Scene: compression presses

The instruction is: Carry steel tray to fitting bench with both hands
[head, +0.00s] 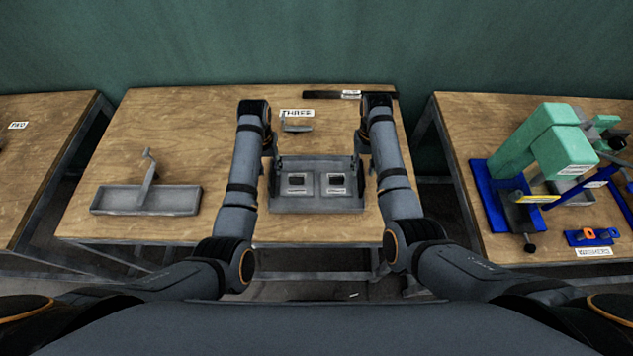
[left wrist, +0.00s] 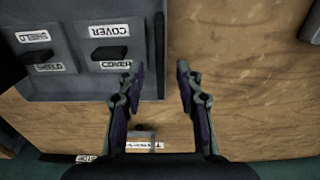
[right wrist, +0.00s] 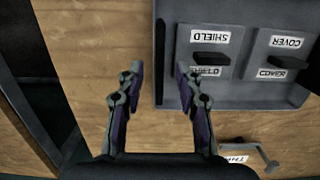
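The grey steel tray (head: 318,207) lies on the middle wooden bench, in front of a "THREE" label. It holds two plates, labelled SHIELD (right wrist: 210,55) and COVER (left wrist: 108,50), each with a black part. My left gripper (left wrist: 154,73) is open at the tray's left side in the head view. My right gripper (right wrist: 158,70) is open at its right side. In each wrist view one finger is over the tray and the other outside its side wall. Neither gripper visibly grips the wall. Both fingertip pairs are partly hidden in the head view.
A shallow grey tray with an upright arm (head: 145,200) stands left on the same bench. A small grey bracket (head: 297,128) and a black bar (head: 335,94) lie behind. The right bench (head: 480,130) holds a green press (head: 540,145). Gaps separate the benches.

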